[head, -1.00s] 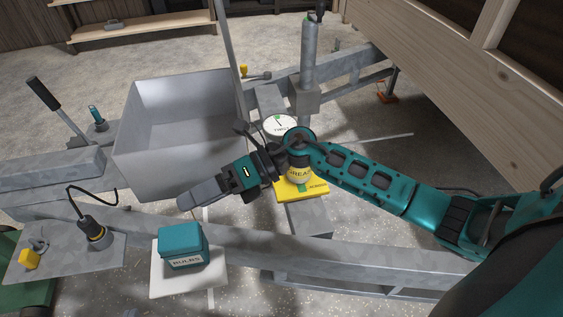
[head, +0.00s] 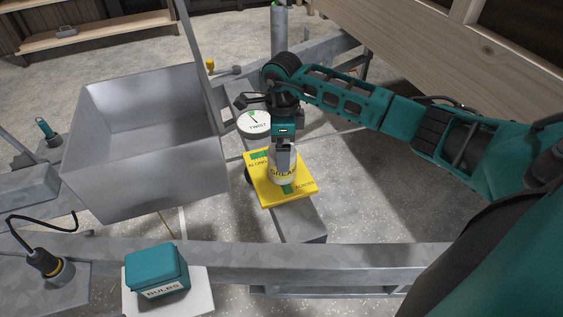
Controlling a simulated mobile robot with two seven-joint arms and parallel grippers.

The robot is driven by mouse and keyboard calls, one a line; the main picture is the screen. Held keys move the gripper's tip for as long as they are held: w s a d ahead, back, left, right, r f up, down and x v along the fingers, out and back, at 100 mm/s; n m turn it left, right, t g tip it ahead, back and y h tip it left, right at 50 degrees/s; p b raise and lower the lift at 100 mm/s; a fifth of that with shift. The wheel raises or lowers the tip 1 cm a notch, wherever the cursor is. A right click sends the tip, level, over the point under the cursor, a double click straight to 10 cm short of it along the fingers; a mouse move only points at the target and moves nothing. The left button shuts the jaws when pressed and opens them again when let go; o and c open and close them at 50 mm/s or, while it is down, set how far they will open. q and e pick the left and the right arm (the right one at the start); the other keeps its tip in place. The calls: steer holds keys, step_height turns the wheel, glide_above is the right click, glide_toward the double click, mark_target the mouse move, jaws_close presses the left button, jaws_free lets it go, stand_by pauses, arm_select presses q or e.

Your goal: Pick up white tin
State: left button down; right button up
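A pale tin (head: 284,175) with a cream label, partly reading "GREA", stands upright on a yellow plate (head: 263,190). The plate is marked "ALONG" and "ACROSS" and lies on a grey metal beam. My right gripper (head: 283,152) points down at the top of the tin, with its fingers in front of the tin's upper part. I cannot tell whether the fingers touch or close on it. The tin's top is hidden by the gripper. My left gripper is not in view.
A white round dial marked "TWIST" (head: 253,125) sits just behind the tin. A grey open bin (head: 140,185) stands to the left. A teal box marked "BULBS" (head: 157,272) is on a white plate at the front. A grey post (head: 280,35) rises behind.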

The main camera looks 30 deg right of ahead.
steer(key=shift+w+f+b, duration=0.1)
steer(key=shift+f+b, duration=0.5)
steer(key=shift+f, duration=2.45)
steer(key=shift+c, duration=0.5)
steer(key=shift+r, duration=0.1)
steer(key=c, duration=1.2)
